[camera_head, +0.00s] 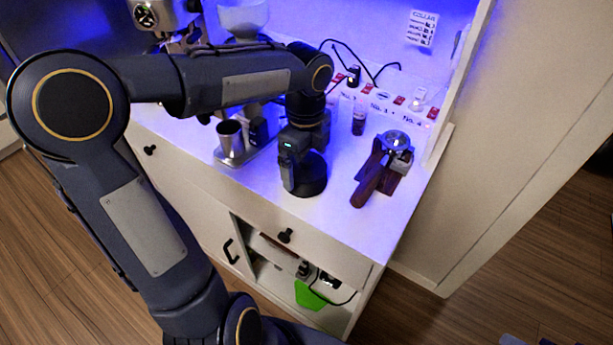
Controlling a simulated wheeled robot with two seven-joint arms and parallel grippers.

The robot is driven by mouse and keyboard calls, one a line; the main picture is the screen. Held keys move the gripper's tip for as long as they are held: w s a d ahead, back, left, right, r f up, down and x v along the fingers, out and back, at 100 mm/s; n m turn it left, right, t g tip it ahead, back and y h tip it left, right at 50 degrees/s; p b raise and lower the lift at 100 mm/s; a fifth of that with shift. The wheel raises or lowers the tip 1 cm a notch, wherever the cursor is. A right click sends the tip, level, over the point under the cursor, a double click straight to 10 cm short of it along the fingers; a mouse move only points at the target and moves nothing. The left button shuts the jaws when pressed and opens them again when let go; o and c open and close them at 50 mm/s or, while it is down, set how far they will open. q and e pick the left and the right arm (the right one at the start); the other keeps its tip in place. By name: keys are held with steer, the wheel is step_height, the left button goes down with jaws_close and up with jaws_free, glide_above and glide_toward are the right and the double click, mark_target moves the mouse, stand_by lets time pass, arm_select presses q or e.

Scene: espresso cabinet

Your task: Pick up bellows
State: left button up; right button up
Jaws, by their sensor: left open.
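A dark round object, which looks like the bellows (314,181), stands on the white counter near its front edge. My left arm reaches in from the left, and my left gripper (297,172) points down right at this object. The gripper is open. One finger shows along the object's left side, and the other is not clearly seen. The gripper hides part of the object, and I cannot tell whether they touch. My right gripper is not in view.
A portafilter with a wooden handle (367,188) lies on the counter to the right. A metal cup (230,137) stands on a tray to the left. A small bottle (359,116) stands behind, near a row of labels. A white side panel (455,85) bounds the counter on the right.

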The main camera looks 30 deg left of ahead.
arm_select(q)
steer(key=shift+f, duration=0.65)
steer(key=c, duration=1)
steer(key=shift+o, duration=0.2)
steer(key=shift+r, duration=0.15)
